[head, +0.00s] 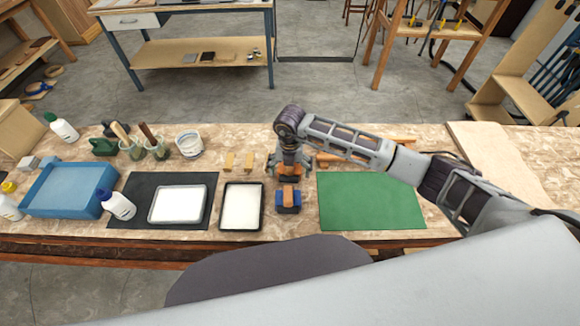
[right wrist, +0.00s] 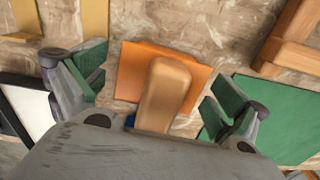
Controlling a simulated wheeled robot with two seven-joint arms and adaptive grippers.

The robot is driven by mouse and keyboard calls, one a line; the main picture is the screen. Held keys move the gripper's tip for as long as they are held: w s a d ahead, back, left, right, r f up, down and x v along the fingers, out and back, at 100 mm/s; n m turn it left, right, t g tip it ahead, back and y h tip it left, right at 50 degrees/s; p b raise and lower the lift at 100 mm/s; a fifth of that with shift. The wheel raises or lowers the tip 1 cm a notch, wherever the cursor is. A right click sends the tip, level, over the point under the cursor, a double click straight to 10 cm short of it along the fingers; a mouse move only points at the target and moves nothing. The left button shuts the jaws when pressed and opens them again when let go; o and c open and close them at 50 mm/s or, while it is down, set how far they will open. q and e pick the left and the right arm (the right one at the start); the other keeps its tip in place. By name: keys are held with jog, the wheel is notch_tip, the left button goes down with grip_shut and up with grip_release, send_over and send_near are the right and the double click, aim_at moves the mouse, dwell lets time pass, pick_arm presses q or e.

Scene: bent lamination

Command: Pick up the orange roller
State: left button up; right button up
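An orange flat-based tool (head: 290,178) with a rounded light-wood handle (right wrist: 166,88) lies on the workbench, partly hidden by my right gripper in the head view. Its orange base (right wrist: 135,68) shows clearly in the right wrist view; I see no cylinder on it. My right gripper (head: 289,168) points down over it, open, with its green-padded fingers on either side of the handle, apart from it. A blue block with a wooden top (head: 288,203) sits just in front of the orange tool. My left gripper is out of view.
A green mat (head: 370,205) lies to the right. A black-rimmed white tray (head: 241,207) and a black mat (head: 135,190) lie left. Two small wooden blocks (head: 238,161) stand behind the tray. Wooden pieces (right wrist: 290,38) lie behind right. Bottles, jars and a blue tray (head: 70,208) fill the left end.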

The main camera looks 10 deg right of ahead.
jog(key=c, duration=1.1)
jog(key=shift+r, duration=0.1)
jog(key=shift+r+b, duration=0.7)
jog(key=shift+r, duration=4.25)
jog(key=o, duration=0.5)
jog(key=shift+c, duration=1.4)
jog(key=shift+a, duration=0.1)
